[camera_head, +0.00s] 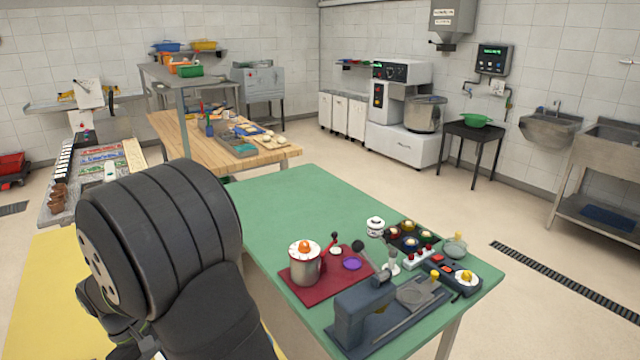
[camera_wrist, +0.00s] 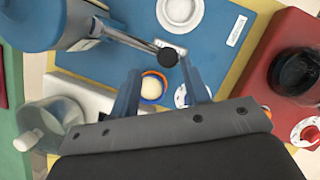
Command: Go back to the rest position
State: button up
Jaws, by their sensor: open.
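My gripper (camera_wrist: 164,88) is open in the wrist view, its two blue-grey fingers spread apart. A small orange-and-blue cup with a pale ball (camera_wrist: 152,85) shows between the fingers in the picture. I cannot tell its distance below them, and the fingers do not visibly hold it. A small patterned white dish (camera_wrist: 183,96) lies by the right finger. In the head view my dark arm fills the lower left, and my gripper's fingers cannot be made out there.
In the wrist view, a metal device with a black-knobbed lever (camera_wrist: 168,57) reaches over the blue mat (camera_wrist: 225,65). A glass bowl (camera_wrist: 50,125) stands left, a dark pot (camera_wrist: 298,72) right. The head view shows a crowded green table (camera_head: 290,205) and a wooden table (camera_head: 172,130).

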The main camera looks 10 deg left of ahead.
jog(key=shift+w+a+r+m+g, duration=0.4)
jog(key=shift+w+a+r+m, duration=0.3)
jog(key=shift+w+m, duration=0.2)
jog(key=v, duration=1.5)
notch_tip(320, 180, down, 7)
jog(key=d+m, duration=0.1)
jog(key=d, duration=0.1)
jog(key=shift+w+d+m+g+y, duration=0.3)
jog(key=shift+w+d+m, duration=0.1)
notch_tip(320, 180, up, 8)
jog(key=s+a+n, duration=0.1)
jog(key=a+n, duration=0.1)
jog(key=a, duration=0.1)
jog(key=x, duration=1.1)
jog(key=shift+w+d+f, duration=0.25)
jog(key=shift+d+f, duration=0.1)
jog(key=shift+d, duration=0.1)
